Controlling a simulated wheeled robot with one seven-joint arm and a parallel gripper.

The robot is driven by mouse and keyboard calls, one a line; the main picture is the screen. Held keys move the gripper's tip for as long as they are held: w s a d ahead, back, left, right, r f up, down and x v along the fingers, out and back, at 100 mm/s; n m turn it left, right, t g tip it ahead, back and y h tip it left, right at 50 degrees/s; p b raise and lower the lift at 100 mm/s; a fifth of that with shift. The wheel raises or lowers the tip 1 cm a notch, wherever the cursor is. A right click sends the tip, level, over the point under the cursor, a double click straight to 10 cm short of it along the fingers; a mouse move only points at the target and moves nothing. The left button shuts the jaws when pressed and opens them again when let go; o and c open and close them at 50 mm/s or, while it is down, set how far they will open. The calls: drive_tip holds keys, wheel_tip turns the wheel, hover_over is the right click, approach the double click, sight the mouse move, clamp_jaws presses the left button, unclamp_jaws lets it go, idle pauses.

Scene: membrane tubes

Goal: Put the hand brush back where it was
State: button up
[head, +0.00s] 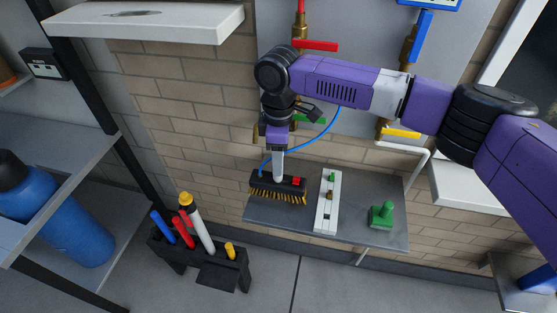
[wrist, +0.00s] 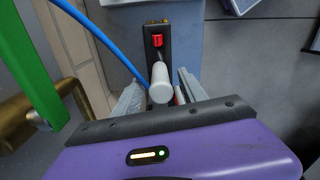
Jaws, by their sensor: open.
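The hand brush (head: 265,184) has a black head, yellow bristles, a red block on top and a pale upright handle. It stands on the left end of the grey shelf (head: 352,228), close to the wall. My gripper (head: 278,150) is above the brush, pointing down. In the wrist view, the fingers of my gripper (wrist: 160,88) are apart, one on each side of the brush's pale handle (wrist: 160,78). The black brush head with its red block (wrist: 157,41) shows beyond the handle.
A white strip with small fittings (head: 326,205) and a green knobbed piece (head: 382,214) stand right of the brush. A blue hose (head: 315,142) passes close to my gripper. A black holder with several coloured tubes (head: 197,264) stands at lower left.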

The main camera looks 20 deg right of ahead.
wheel_tip(320, 180, up, 11)
drive_tip(key=shift+w+f+b, duration=0.1)
drive_tip(key=shift+b, duration=0.55)
